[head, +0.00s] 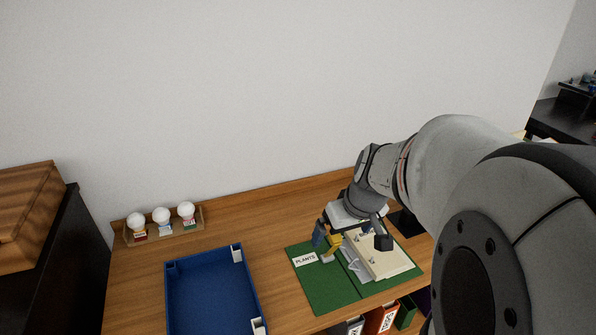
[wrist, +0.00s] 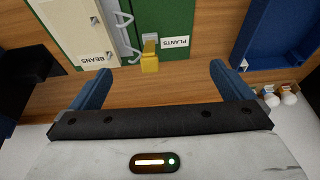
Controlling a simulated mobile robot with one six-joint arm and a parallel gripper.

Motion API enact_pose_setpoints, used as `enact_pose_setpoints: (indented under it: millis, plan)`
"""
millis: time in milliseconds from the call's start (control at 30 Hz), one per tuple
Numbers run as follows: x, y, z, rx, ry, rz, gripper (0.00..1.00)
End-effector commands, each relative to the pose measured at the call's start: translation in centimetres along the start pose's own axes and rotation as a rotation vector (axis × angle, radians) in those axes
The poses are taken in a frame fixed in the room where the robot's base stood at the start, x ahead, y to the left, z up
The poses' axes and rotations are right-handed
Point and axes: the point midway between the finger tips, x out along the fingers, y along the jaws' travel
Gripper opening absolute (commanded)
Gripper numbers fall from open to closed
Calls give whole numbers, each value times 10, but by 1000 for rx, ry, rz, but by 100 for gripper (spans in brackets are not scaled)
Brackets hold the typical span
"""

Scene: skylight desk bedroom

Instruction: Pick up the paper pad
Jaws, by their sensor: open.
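A cream pad (head: 385,255) lies on the right half of an open green folder (head: 315,284) on the wooden desk. It looks like the paper pad; in the wrist view the cream pad (wrist: 82,30) carries a label reading BEANS. Pale metal rings (wrist: 125,32) show beside it at the folder's middle, near a small yellow piece (wrist: 149,56). The folder's other half is labelled PLANTS. My gripper (head: 350,238) is above the folder, its blue fingers spread wide and empty; the wrist view shows the gap between the fingertips (wrist: 157,76). My arm and gripper hide part of the pad.
A blue tray (head: 167,305) stands left of the folder. A small rack (head: 128,239) with three white bulbs is at the back left, near the wall. Binders (head: 380,318) stand below the desk's front edge. Bare desk (head: 270,215) shows behind the tray and folder.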

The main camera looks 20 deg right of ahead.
Motion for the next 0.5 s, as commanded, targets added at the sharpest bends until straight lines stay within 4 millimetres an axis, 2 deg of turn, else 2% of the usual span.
enact_pose_setpoints:
  millis: [33, 200, 333, 500]
  plan:
    - [18, 23, 0, 13, 4, 1, 100]
    - [52, 86, 0, 8, 36, 16, 100]
    - [69, 120, 5, 2, 51, 32, 100]
    - [79, 141, 10, -2, 60, 44, 100]
